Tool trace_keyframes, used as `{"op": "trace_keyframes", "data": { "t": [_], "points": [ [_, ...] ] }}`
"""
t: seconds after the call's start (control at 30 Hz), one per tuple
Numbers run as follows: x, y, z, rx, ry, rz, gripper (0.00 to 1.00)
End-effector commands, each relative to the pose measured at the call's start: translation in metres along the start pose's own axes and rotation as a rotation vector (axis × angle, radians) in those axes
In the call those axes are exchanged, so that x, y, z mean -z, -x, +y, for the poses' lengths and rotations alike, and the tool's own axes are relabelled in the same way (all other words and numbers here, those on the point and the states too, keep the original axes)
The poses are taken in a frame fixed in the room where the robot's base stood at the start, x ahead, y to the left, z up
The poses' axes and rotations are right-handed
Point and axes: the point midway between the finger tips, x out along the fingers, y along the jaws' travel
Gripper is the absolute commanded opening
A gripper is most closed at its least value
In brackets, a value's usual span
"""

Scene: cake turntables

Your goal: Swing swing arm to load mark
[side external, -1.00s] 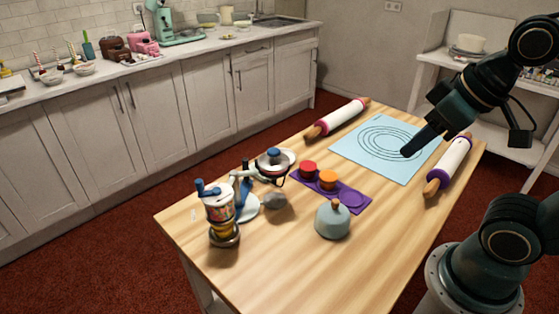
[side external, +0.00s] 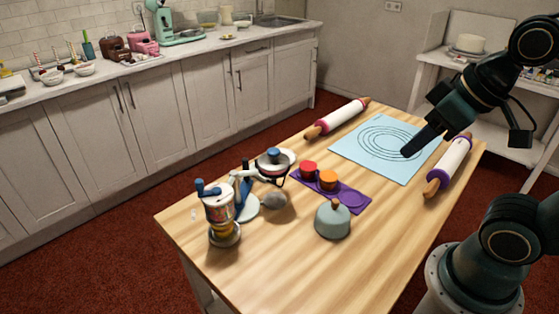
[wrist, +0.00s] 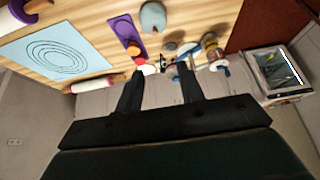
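The swing-arm device stands at the near left of the wooden table in the side view. Its pale swing arm (side external: 243,174) runs from a blue post toward a round pan-like head with a blue knob (side external: 273,157). A crank-topped canister with a blue handle (side external: 219,208) stands beside it. I cannot make out a load mark. In the wrist view the device (wrist: 172,59) is small, beyond my fingertips. My gripper (side external: 407,153) is over the blue mat, far from the device. In the wrist view my gripper (wrist: 160,73) has its fingers apart with nothing held between them.
A purple tray (side external: 355,199) holds red and orange cups. A grey dome with a wooden knob (side external: 332,220) stands in front. A blue ringed mat (side external: 372,140) lies between two rolling pins (side external: 342,117) (side external: 450,164). The table's near right is clear.

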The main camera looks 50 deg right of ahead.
Motion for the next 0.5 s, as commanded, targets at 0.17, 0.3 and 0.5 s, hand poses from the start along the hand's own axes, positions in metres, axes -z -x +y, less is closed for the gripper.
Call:
{"op": "trace_keyframes", "data": {
  "t": [0.17, 0.3, 0.5],
  "points": [
    [0.0, 0.0, 0.0, 0.0, 0.0, 0.0, 0.38],
    [0.005, 0.001, 0.0, 0.0, -0.005, -0.004, 0.38],
    [0.026, 0.002, -0.001, 0.001, -0.026, -0.029, 0.38]
  ]
}}
